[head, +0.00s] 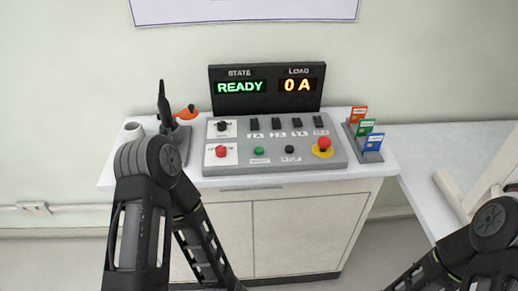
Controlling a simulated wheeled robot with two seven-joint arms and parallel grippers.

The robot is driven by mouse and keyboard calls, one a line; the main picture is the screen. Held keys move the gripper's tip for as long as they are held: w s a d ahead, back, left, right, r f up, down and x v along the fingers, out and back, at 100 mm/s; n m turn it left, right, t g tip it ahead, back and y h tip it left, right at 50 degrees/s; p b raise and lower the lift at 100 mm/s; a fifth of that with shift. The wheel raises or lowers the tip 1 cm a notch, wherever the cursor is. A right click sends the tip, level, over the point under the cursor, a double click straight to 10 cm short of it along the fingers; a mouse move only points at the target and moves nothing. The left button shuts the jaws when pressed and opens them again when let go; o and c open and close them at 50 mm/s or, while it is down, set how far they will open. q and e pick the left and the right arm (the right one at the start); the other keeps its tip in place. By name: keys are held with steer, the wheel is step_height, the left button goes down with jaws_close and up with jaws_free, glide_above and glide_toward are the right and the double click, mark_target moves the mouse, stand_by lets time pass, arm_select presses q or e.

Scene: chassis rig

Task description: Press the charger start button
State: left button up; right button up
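The control panel (275,166) is a grey sloped box on the white cabinet. Its lower row holds a red button (221,151) on a white plate, a small green button (259,151), a small black button (289,150) and a red mushroom button (323,145) on a yellow ring. The labels are too small to read, so I cannot tell which is the charger start button. The display (266,90) behind reads STATE READY and LOAD 0 A. My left arm bends at the left and my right arm at the lower right. Neither gripper shows.
A black upright device (165,105), an orange item (187,113) and a white cylinder (132,131) stand left of the panel. A rack with orange, green and blue cards (370,143) stands right of it. A white table (440,150) adjoins at right. The space above the panel buttons is clear.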

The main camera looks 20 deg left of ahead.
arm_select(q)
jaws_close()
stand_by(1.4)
